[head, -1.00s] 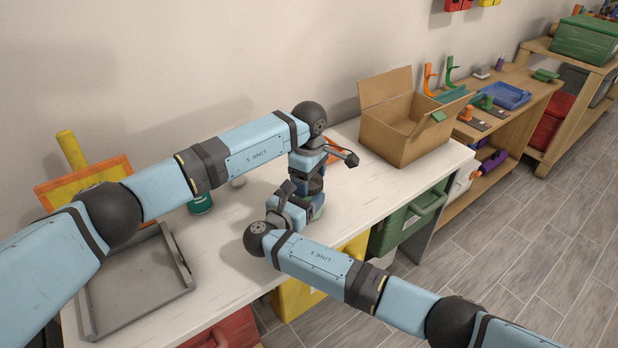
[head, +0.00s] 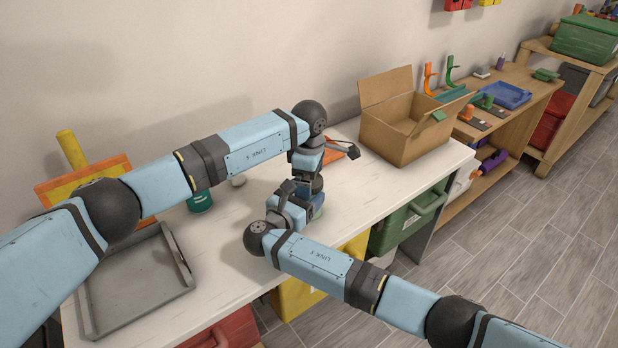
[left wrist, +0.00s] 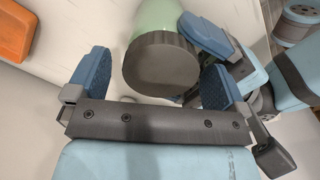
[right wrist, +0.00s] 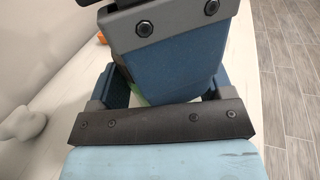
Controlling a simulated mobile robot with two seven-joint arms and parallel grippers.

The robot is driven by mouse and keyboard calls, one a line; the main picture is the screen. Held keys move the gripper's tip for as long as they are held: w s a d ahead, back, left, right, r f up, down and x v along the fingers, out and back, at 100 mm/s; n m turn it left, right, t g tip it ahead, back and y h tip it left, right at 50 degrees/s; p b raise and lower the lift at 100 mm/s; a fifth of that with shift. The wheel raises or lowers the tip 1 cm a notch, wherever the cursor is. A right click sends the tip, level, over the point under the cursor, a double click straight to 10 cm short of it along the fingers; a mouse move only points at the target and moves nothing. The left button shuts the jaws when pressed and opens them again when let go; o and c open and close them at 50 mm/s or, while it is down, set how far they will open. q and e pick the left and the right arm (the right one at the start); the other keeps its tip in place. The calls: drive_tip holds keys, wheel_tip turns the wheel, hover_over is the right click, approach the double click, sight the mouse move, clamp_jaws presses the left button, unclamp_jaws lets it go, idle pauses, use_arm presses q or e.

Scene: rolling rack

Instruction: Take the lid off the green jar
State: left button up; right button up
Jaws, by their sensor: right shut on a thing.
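The green jar (left wrist: 158,20) has a dark grey lid (left wrist: 162,64) on it, facing the left wrist camera. In the head view only a small green part of the jar (head: 319,210) shows at the table's front. My left gripper (left wrist: 160,88) is open, its blue fingers on either side of the lid with visible gaps. My right gripper (head: 298,196) is shut on the jar from the side, below the lid. In the right wrist view a blue and grey part of my left gripper (right wrist: 165,55) hides nearly all of the jar (right wrist: 139,94).
A cardboard box (head: 398,135) stands at the table's right end. An orange thing (head: 345,150) lies behind the grippers. A teal can (head: 200,202), a small pale thing (head: 238,181) and a grey tray (head: 138,305) are to the left. Both arms are close together.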

use_arm(q)
drive_tip(key=shift+r, duration=2.25)
use_arm(e)
drive_tip(key=o, duration=1.7)
drive_tip(key=shift+o, duration=0.2)
